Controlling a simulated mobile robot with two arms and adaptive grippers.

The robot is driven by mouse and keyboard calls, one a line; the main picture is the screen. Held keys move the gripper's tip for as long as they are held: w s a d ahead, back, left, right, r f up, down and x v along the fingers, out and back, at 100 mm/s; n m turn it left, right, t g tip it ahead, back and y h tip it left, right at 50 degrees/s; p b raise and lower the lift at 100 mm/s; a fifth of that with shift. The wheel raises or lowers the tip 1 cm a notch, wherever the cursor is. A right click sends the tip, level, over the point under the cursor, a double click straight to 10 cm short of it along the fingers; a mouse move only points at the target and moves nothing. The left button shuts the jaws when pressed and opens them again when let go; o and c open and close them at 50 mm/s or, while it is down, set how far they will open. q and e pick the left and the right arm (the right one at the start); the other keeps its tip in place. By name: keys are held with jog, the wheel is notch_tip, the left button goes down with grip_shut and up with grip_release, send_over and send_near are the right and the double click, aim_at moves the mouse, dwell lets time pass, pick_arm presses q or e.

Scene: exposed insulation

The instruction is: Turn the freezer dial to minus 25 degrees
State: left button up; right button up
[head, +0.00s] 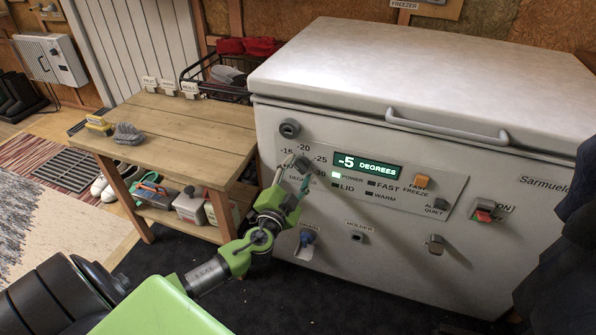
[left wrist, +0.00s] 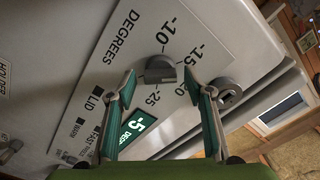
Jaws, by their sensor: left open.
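The white chest freezer (head: 330,75) fills the right of the head view. Its display (head: 367,165) reads -5 degrees. The grey freezer dial (head: 303,164) is at the panel's left end, partly covered by my left gripper (head: 296,170). In the left wrist view the dial (left wrist: 160,70) shows as a grey knob inside a printed scale, where -10, -15 and -25 are readable. My left gripper (left wrist: 160,76) is open, with one fingertip on either side of the dial. I cannot tell whether the fingertips touch it. My right gripper is not in view.
A round lock (head: 289,128) sits just above the dial. A wooden bench (head: 170,140) stands close on the left. Dark clothing-like material (head: 570,235) is at the right edge.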

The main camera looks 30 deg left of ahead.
pick_arm(q)
jog(key=shift+w, duration=0.1)
jog(key=shift+c, duration=0.3)
jog(key=c, duration=1)
jog(key=shift+c, duration=0.2)
